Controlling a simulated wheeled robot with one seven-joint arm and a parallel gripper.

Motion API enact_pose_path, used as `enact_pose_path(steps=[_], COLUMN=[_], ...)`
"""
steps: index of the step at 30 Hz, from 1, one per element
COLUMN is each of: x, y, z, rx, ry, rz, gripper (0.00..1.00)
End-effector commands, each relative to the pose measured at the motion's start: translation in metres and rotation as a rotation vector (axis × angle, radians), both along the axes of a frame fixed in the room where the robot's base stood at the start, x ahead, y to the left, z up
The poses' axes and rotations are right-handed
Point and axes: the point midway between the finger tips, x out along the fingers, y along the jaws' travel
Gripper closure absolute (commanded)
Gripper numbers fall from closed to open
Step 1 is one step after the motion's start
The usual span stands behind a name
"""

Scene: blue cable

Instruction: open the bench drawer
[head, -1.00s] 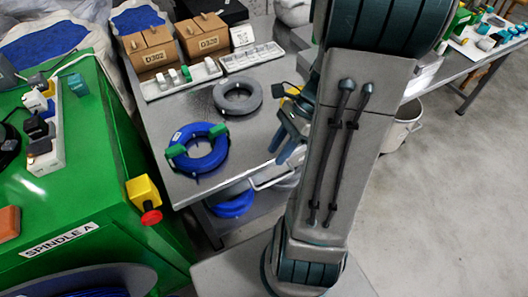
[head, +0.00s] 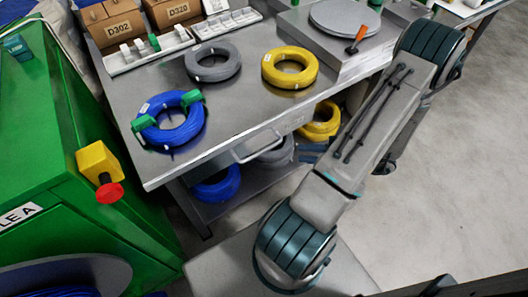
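The bench drawer (head: 290,126) is under the front edge of the steel bench, and its front looks flush with the bench. Its pale bar handle (head: 258,149) shows clearly, with nothing on it. My arm rises from the lower middle to the upper right, right of the drawer.
More coils lie on the shelf below. A green machine (head: 50,150) with a red button (head: 110,193) stands left. Floor at right is clear.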

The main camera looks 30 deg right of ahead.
Motion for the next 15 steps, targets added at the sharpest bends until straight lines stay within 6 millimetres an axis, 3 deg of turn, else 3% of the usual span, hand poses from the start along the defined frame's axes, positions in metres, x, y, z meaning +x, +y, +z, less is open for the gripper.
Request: enact_pose_path(steps=[15], x=[0.066], y=[0.075], z=[-0.014], rx=[-0.001], ry=[-0.003], rz=[0.008], gripper=[0.67])
